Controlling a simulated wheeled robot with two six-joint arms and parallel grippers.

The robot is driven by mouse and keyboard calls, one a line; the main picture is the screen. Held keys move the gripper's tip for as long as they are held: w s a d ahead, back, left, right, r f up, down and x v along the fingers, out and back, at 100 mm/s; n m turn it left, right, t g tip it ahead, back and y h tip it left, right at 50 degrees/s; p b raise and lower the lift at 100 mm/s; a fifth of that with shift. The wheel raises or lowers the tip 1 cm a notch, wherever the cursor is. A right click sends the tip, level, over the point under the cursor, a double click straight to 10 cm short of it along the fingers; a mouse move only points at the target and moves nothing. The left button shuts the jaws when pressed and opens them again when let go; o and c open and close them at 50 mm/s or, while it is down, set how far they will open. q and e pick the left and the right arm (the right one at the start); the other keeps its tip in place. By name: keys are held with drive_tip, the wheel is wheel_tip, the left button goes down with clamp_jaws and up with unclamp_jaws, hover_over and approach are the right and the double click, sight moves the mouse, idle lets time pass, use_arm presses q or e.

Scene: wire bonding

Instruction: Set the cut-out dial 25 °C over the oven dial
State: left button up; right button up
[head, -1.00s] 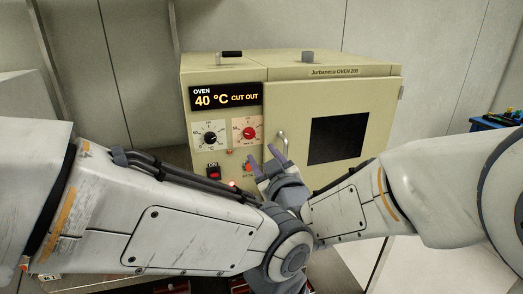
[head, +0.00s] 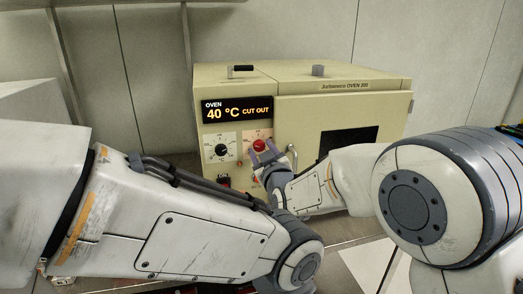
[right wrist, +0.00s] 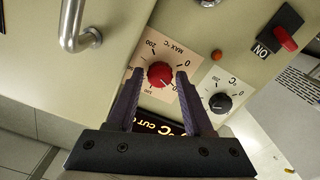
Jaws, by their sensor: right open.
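The cut-out dial is the red knob (head: 259,145) on a pale scale plate marked MAX °C; it also shows in the right wrist view (right wrist: 160,74). The oven dial is the black knob (head: 222,150) to its left in the head view, and it shows in the right wrist view too (right wrist: 220,102). My right gripper (head: 264,152) is open, with its fingers (right wrist: 160,76) on either side of the red knob. Whether they touch it I cannot tell. Neither pointer's exact setting is readable. My left gripper is not visible; only its arm crosses the front.
The oven display (head: 238,110) reads 40 °C CUT OUT. A red ON switch (right wrist: 284,38) and an orange lamp (right wrist: 216,54) sit near the dials. The oven door's metal handle (right wrist: 76,32) sticks out close beside the red knob.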

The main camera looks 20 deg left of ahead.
clamp_jaws()
drive_tip(key=shift+f+m+b, duration=0.15)
drive_tip(key=shift+m+b, duration=0.45)
drive_tip(key=shift+b, duration=0.15)
drive_tip(key=m+b, duration=1.4)
drive_tip(key=shift+m+b, duration=0.7)
drive_tip(key=shift+m, duration=0.3)
drive_tip(key=m+b, duration=0.2)
drive_tip(key=m, duration=0.1)
drive_tip(key=shift+m+b, duration=0.3)
drive_tip(key=m+b, duration=0.1)
drive_tip(key=m, duration=0.2)
drive_tip(key=shift+m+b, duration=0.3)
drive_tip(key=shift+b, duration=0.1)
drive_tip(key=m+b, duration=0.1)
drive_tip(key=m, duration=0.3)
drive_tip(key=shift+m, duration=0.3)
drive_tip(key=shift+m+b, duration=0.7)
drive_tip(key=shift+m, duration=1.4)
